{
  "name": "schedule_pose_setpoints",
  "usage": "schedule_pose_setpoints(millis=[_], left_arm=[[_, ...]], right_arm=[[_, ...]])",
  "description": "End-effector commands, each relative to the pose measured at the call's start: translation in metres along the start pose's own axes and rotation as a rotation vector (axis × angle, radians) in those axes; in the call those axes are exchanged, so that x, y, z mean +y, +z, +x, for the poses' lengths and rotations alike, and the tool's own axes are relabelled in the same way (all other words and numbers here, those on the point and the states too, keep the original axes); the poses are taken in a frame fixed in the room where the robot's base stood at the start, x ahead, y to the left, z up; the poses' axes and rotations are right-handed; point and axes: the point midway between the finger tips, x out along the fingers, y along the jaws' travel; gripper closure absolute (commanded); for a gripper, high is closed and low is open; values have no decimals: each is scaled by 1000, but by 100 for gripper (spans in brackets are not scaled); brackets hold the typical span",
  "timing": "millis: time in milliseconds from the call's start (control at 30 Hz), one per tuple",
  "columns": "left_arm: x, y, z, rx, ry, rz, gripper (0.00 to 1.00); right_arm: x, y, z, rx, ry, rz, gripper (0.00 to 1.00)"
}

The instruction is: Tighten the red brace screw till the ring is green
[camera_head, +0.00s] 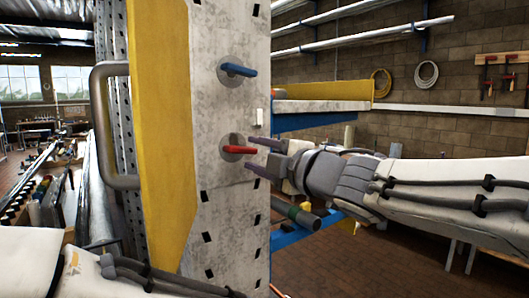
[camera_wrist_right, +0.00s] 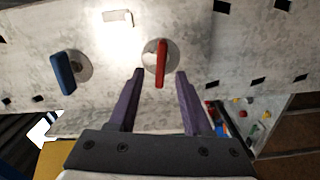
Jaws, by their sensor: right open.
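The red brace screw (camera_head: 238,150) has a flat red handle on a round grey disc on the mast's pale metal face. In the right wrist view the red handle (camera_wrist_right: 161,63) stands upright just beyond and between the fingertips. A green ring does not show in either view. My right gripper (camera_head: 255,158) comes in from the right, its two fingers open and apart around the line of the handle; its purple fingers (camera_wrist_right: 159,72) hold nothing. Part of my left arm shows at the lower left, but its gripper is out of view.
A blue handle (camera_head: 239,70) on a similar disc sits above the red one, and also shows in the wrist view (camera_wrist_right: 63,73). A yellow panel (camera_head: 160,120) and a grey tubular handle (camera_head: 100,125) stand left of the pale face. A small white block (camera_wrist_right: 118,17) is fixed nearby.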

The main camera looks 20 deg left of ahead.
Motion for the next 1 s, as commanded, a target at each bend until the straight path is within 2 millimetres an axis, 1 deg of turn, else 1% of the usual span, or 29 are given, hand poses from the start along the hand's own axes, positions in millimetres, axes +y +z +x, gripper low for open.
schedule_pose_setpoints(millis=[100,567,600,633,667,700,733,900,1000], left_arm=[[0,0,1,0,0,0,50],[0,0,-2,0,0,0,50],[0,0,-2,0,0,0,50],[0,0,-1,0,0,0,50],[0,0,-1,0,0,0,50],[0,0,-1,0,0,0,50],[0,0,-1,0,0,0,50],[0,0,-2,0,0,0,50],[0,0,-6,0,0,0,50]], right_arm=[[-2,0,12,0,-2,4,51],[-1,0,59,-2,-3,5,51],[-1,0,59,-3,-1,5,59],[-1,0,58,-3,-1,5,70],[-1,0,58,-3,-1,5,82],[-1,1,58,-3,-1,5,97],[-1,1,58,-3,-1,5,100],[-1,0,58,-3,-2,8,100],[0,0,58,-3,-2,44,100]])
